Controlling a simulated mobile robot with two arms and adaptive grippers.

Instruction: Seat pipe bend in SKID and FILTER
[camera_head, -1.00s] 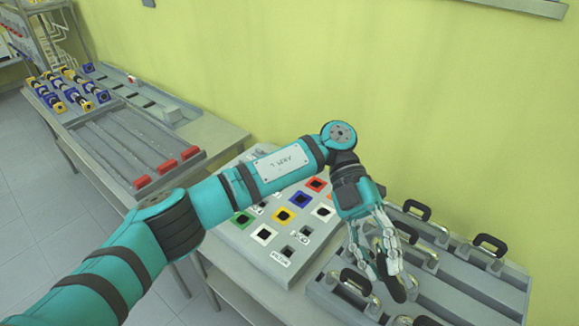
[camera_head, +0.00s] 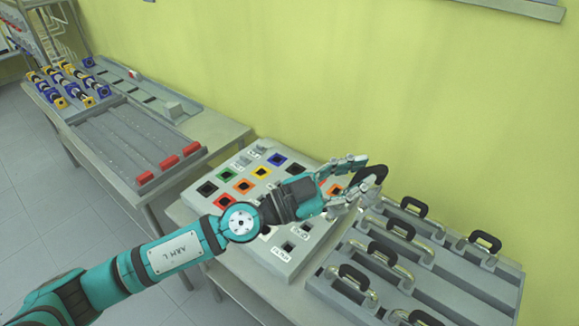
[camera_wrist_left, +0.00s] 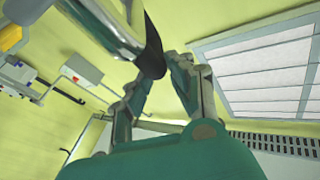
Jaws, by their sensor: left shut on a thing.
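My left gripper (camera_head: 345,185) is shut on a pipe bend by its black handle (camera_head: 373,178). It holds the bend in the air near the right rear edge of the socket board (camera_head: 237,221). In the left wrist view, the fingers (camera_wrist_left: 158,78) close on the black handle (camera_wrist_left: 152,55); the bend's shiny metal tube (camera_wrist_left: 100,22) reaches to the upper left. The gripper hides much of the bend in the head view. My right gripper is not in view.
A grey tray (camera_head: 455,287) at right holds several pipe bends with black handles. At left, a table carries a channelled tray with red blocks (camera_head: 168,162) and several blue-and-yellow parts (camera_head: 68,85). A yellow-green wall stands behind the tables.

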